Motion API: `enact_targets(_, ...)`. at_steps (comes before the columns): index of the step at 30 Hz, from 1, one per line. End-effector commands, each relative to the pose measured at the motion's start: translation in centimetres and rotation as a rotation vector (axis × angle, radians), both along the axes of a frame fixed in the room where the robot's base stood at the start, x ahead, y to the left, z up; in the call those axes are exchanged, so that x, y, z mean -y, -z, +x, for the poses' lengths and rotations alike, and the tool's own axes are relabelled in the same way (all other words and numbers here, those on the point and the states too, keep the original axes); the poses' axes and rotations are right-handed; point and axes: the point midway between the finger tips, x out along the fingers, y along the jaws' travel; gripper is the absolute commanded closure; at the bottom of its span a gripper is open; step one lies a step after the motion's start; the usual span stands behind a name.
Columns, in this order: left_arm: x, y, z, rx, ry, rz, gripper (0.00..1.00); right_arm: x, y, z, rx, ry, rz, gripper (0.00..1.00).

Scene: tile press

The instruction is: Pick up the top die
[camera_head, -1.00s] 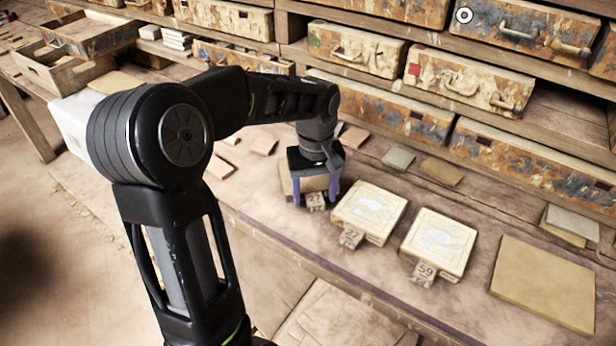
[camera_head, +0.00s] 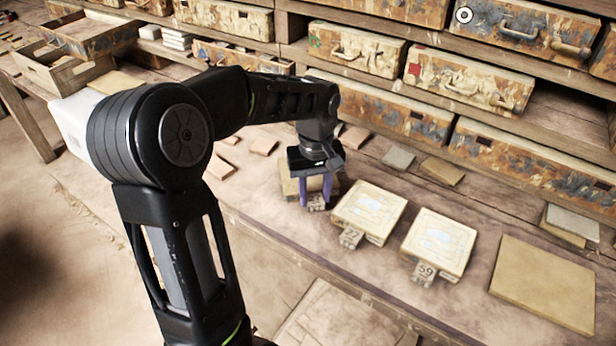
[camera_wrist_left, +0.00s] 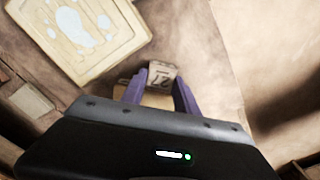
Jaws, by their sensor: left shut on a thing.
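My left gripper (camera_head: 316,202) points down at the left end of the row of dies. Its purple fingers are shut on the small numbered block of the left die (camera_head: 290,187). The die's tan plate is mostly hidden behind the gripper. A middle die (camera_head: 369,208) and a right die (camera_head: 438,241), marked 59, lie on the bench with pale patterned tops and numbered blocks at the front. My right gripper is not in view.
A plain tan board (camera_head: 545,283) lies at the right of the bench (camera_head: 480,310). Shelves with worn drawers (camera_head: 470,80) stand along the back. Thin small tiles (camera_head: 398,158) lie behind the dies. The middle die is close to the right of my left gripper.

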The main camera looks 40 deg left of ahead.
Motion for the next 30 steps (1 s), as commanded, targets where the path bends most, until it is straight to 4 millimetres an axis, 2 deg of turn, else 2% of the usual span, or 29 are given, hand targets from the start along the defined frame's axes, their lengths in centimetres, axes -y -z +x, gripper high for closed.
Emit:
enact_targets(20, 0.01, 0.01, -0.01, 0.000, 0.000, 0.000, 1.00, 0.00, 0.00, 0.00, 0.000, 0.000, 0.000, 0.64)
enact_targets(30, -0.04, -0.65, 0.13, 0.005, 0.000, 0.001, 1.00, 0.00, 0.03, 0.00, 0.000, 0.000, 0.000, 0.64)
